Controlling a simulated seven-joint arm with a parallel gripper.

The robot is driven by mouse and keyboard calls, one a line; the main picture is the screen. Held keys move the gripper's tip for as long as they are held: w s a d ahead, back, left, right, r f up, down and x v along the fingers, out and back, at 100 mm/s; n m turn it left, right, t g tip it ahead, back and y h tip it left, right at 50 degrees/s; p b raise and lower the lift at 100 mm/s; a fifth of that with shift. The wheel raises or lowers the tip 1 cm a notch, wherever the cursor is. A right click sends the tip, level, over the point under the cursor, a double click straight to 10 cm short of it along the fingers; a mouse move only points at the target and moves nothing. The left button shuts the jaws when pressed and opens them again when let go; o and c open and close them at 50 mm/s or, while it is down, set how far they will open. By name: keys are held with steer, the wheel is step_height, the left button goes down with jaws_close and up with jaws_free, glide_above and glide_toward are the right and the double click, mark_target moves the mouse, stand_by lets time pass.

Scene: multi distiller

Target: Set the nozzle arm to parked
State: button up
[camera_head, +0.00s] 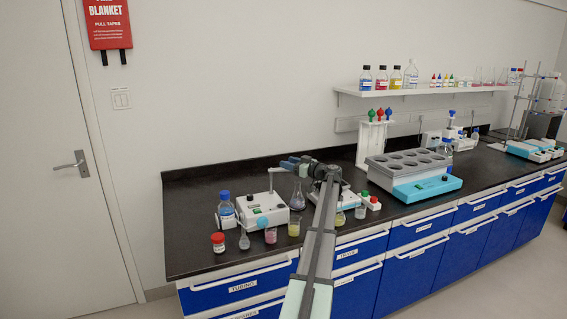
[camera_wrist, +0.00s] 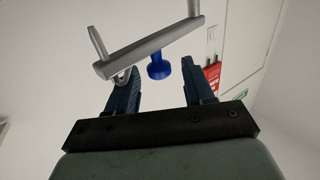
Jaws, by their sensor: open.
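The nozzle arm (camera_wrist: 150,45) is a grey bar at the top of the wrist view, slanting up to the right, with a blue knob-like piece (camera_wrist: 158,68) below it. In the head view the nozzle arm (camera_head: 278,171) tops a thin post on a white bench unit (camera_head: 262,209). My gripper (camera_head: 287,165) is beside its top. In the wrist view my gripper (camera_wrist: 161,82) is open, its dark blue fingers either side of the blue piece. The left fingertip lies close to the bar's left end; I cannot tell whether they touch.
A blue-capped bottle (camera_head: 226,204), a red-capped jar (camera_head: 218,243) and small beakers stand around the unit. A flask (camera_head: 297,196) stands right of the post. A grey multi-well block (camera_head: 410,166) is farther right. The bench's left end (camera_head: 190,215) is clear.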

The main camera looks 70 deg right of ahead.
steer(key=shift+x, duration=1.75)
jaws_close()
